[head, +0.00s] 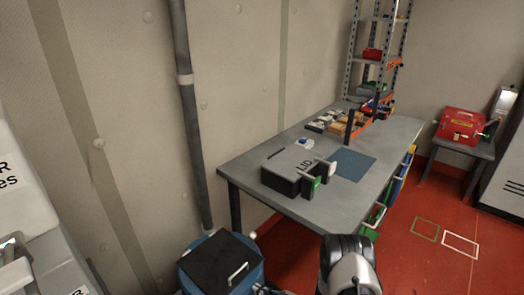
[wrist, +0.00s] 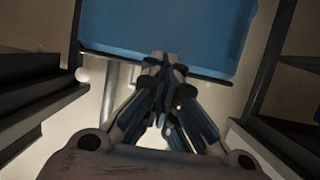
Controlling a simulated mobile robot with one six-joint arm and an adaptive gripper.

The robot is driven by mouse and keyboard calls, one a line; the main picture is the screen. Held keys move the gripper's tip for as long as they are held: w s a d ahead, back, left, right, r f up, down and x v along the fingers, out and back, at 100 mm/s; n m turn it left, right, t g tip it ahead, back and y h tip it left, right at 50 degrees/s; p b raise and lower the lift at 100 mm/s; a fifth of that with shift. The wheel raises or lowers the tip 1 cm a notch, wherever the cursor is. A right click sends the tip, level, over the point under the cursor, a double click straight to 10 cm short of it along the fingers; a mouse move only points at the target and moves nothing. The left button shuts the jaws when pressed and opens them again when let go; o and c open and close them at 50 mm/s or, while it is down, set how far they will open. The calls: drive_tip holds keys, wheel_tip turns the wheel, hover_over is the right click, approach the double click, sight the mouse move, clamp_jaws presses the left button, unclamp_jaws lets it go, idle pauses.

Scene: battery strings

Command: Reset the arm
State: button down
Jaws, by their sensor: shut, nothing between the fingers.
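My gripper (wrist: 164,66) shows in the wrist view with its two fingers drawn together, shut and empty. Its tips lie in front of a large blue surface at the top of that view; I cannot tell whether they touch it. In the head view my arm shows at the bottom, right of the middle, as a grey and black link, and the gripper itself is not clearly visible there. A blue drum (head: 222,272) with a black lid (head: 220,262) stands just left of my arm.
A red toolbox (head: 461,124) sits on a side table at right. A grey pipe (head: 190,120) runs down the wall. The red floor at right is open.

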drive_tip(key=w+d+r+h, duration=0.3)
drive_tip(key=w+d+r, duration=0.1)
drive_tip(key=w+r, duration=0.4)
drive_tip(key=s+d+r+m+h, duration=0.1)
drive_tip(key=d+r+m+h, duration=0.3)
drive_tip(key=r, duration=0.8)
drive_tip(key=s+d+r+h, duration=0.25)
drive_tip(key=d+r, duration=0.45)
drive_tip(key=r, duration=0.5)
drive_tip(key=s+d+r+m+g+h, duration=0.1)
drive_tip(key=s+d+r+m+h, duration=0.1)
drive_tip(key=s+r, duration=0.6)
drive_tip(key=s+a+r+m+g, duration=0.1)
drive_tip(key=s+r+m, duration=0.1)
drive_tip(key=s, duration=1.1)
drive_tip(key=s+a+r+m+g, duration=0.1)
drive_tip(key=s+r+g, duration=0.1)
drive_tip(key=s, duration=1.2)
drive_tip(key=shift+a+r+m+g+y, duration=0.2)
drive_tip(key=shift+m+g+y, duration=0.1)
drive_tip(key=shift+m+y, duration=0.15)
